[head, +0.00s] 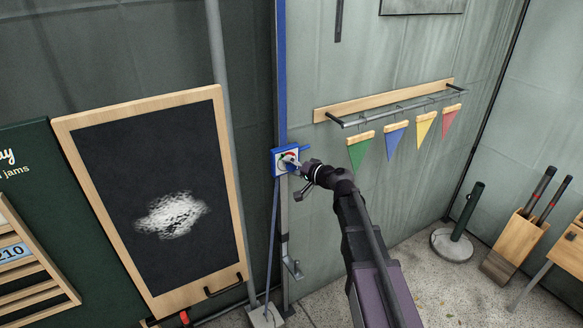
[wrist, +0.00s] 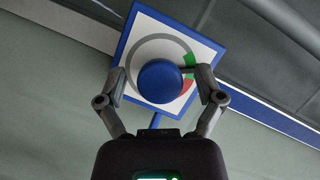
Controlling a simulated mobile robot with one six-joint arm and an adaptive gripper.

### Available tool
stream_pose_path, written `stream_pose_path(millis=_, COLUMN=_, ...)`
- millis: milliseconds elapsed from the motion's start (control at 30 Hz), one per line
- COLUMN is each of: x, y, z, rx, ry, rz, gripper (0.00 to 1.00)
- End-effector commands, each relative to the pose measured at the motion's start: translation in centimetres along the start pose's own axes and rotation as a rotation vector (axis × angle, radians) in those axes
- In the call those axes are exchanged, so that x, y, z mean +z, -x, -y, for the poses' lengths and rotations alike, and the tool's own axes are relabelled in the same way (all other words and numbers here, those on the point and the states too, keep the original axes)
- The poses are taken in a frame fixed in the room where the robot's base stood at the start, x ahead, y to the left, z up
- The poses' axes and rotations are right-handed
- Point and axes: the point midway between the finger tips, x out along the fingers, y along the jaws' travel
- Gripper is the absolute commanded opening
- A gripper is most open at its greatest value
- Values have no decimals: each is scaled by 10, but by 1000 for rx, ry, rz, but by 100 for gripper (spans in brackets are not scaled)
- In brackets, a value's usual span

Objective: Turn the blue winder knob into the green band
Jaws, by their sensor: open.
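The blue winder knob (wrist: 160,82) is a round disc in the middle of a white dial plate with a blue border (wrist: 133,57). A grey ring runs around it, with a green band (wrist: 190,60) at its upper right and a red band (wrist: 187,84) below that. No pointer mark shows on the knob. My gripper (wrist: 160,78) is open, with one finger on each side of the knob; I cannot tell whether they touch it. In the head view the dial plate (head: 277,160) is on a blue-and-grey post, and my gripper (head: 297,166) is at it, covering the knob.
A framed chalkboard (head: 150,170) stands left of the post. A rail (head: 390,108) with green, blue, yellow and red pennants hangs on the wall at right. A dark post on a round base (head: 453,244) and a wooden block (head: 512,245) stand on the floor at right.

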Motion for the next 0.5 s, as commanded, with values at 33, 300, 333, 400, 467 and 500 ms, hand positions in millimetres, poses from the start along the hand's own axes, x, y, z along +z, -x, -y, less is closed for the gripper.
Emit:
stream_pose_path(millis=33, x=0, y=0, z=0, rx=0, ry=0, rz=0, gripper=87)
stream_pose_path(millis=300, x=0, y=0, z=1, rx=10, ry=22, rz=0, gripper=87)
stream_pose_path(millis=333, x=0, y=0, z=1, rx=13, ry=31, rz=0, gripper=87)
stream_pose_path(millis=400, x=0, y=0, z=2, rx=24, ry=59, rz=0, gripper=87)
stream_pose_path(millis=467, x=0, y=1, z=2, rx=38, ry=91, rz=0, gripper=87)
stream_pose_path(millis=500, x=0, y=1, z=2, rx=49, ry=118, rz=0, gripper=87)
